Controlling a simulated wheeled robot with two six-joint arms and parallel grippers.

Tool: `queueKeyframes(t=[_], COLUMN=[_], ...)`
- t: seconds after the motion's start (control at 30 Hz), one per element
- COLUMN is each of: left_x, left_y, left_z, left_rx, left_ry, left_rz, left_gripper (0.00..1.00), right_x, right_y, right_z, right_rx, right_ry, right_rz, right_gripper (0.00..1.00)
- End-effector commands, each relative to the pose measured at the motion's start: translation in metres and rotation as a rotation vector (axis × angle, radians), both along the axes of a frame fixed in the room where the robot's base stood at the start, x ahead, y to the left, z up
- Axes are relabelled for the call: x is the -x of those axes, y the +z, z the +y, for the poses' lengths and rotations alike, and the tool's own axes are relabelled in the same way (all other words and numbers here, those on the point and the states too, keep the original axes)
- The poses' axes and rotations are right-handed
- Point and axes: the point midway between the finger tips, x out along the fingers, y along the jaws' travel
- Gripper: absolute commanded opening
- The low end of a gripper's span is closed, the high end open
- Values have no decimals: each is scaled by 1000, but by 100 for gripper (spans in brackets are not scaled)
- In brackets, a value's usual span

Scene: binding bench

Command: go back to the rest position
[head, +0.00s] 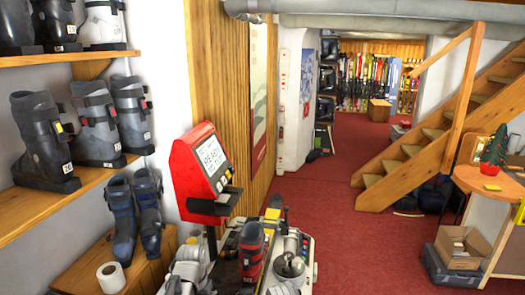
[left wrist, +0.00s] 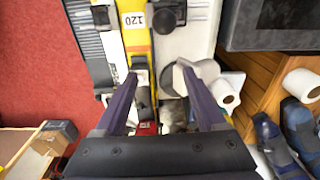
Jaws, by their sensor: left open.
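My left gripper (left wrist: 161,78) is in the left wrist view, with its two long dark fingers spread apart. Nothing is held between the fingertips. In the head view I cannot clearly pick out the left gripper among the pale machine parts at the bottom. My right gripper does not show clearly in either view. The binding bench (head: 305,262) carries a dark ski boot with red (head: 251,250), standing upright. A red display unit (head: 200,172) rises at its left.
A shelf (head: 35,205) with several ski boots stands at the left. Blue boots (head: 122,220) and a paper roll (head: 111,277) stand on a wooden bench below. Wooden stairs (head: 430,135) and a cardboard box (head: 463,247) are at the right. Red carpet (head: 330,195) lies clear in the middle.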

Motion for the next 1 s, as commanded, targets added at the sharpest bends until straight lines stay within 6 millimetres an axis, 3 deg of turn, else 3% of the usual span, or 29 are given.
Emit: queueKeyframes(t=[0.03, 0.2, 0.37, 0.57, 0.8, 1.0], left_x=[30, 87, 83, 95, 118, 131], left_y=[0, 0, -38, -81, -145, -169], left_z=[-7, -25, -45, -73, -112, -130], left_rx=[1, 11, -5, -32, -76, -103], left_ry=[31, 149, 98, 18, -103, -164], left_rz=[-6, -27, -8, 19, 57, 74], left_gripper=[73, 73, 73, 73, 73, 73], right_x=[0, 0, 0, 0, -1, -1], right_y=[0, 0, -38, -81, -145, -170], right_z=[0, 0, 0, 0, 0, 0], right_rx=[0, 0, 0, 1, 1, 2], right_ry=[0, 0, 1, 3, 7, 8], right_rz=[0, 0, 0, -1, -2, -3], right_gripper=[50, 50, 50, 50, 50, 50])
